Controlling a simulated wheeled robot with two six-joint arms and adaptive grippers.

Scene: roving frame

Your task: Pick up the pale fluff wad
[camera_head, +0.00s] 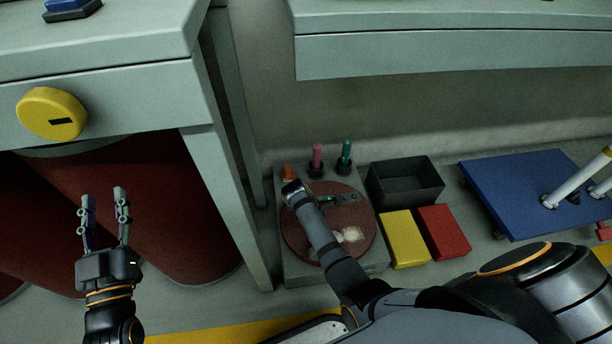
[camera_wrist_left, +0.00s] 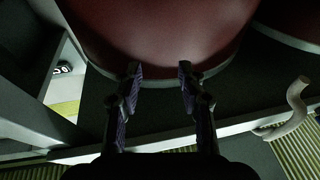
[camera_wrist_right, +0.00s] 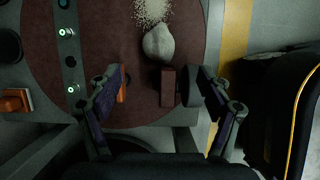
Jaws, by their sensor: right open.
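In the head view the wad (camera_head: 335,238) lies in the lower part of the plate (camera_head: 302,240), partly beside my forearm. In the head view my right arm hides most of that gripper. My left gripper (camera_head: 105,197) is open and empty, in front of a dark red drum (camera_head: 165,215); its fingers also show in the left wrist view (camera_wrist_left: 157,70).
A dark strip with green lights (camera_wrist_right: 68,50) crosses the plate. A brown block (camera_wrist_right: 167,88) shows between my right fingers. A black bin (camera_head: 405,182), yellow block (camera_head: 404,240), red block (camera_head: 444,231) and blue platform (camera_head: 520,190) stand to the right.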

